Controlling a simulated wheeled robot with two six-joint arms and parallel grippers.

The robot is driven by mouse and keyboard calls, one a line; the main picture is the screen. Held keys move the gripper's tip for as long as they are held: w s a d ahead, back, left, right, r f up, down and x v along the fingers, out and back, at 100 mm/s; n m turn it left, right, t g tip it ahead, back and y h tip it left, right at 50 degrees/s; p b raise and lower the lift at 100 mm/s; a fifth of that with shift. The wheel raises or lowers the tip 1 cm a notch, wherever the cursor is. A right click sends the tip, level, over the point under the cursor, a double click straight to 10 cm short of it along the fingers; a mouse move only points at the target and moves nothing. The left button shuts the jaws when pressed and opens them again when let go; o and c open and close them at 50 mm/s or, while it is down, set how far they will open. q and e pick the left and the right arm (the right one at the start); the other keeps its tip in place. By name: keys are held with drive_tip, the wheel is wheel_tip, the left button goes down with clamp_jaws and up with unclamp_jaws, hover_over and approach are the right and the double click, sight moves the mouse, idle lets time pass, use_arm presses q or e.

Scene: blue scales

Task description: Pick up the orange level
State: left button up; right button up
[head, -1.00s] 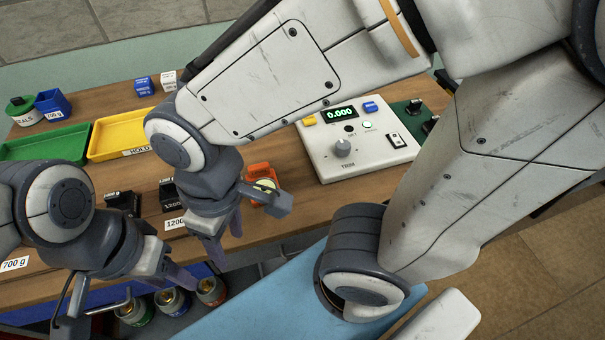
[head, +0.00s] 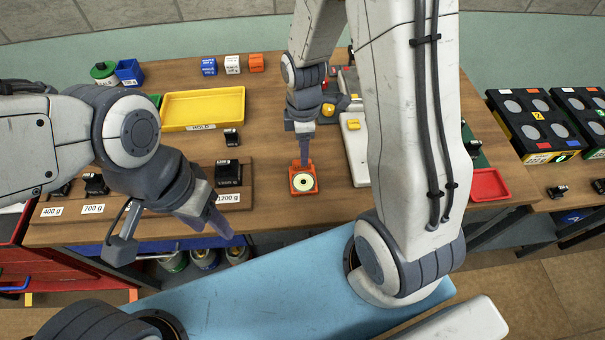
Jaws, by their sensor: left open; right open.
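The orange level (head: 312,185), an orange block with a round pale bubble vial on top, sits on the wooden table near its front edge. My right gripper (head: 304,158) points down at the level's far side, its fingertips overlapping the level's back edge in the picture. It is open, its fingers seen nearly edge-on; whether they touch the level I cannot tell. My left gripper (head: 222,226) is open and empty over the table's front edge, left of the level.
Black weights, one (head: 228,171) beside the 1200 g label, stand left of the level. A yellow tray (head: 203,92) lies behind them. The white scale console (head: 354,155) is partly hidden behind my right arm. A red tray (head: 488,184) lies at right.

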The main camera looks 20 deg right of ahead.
sight(303, 177)
drive_tip(key=shift+w+a+f+p, duration=0.15)
drive_tip(key=shift+f+p, duration=0.25)
drive_tip(key=shift+f, duration=1.05)
drive_tip(key=shift+w+d+f+p, duration=0.1)
drive_tip(key=shift+f+p, duration=0.25)
drive_tip(key=shift+f, duration=1.05)
clamp_jaws()
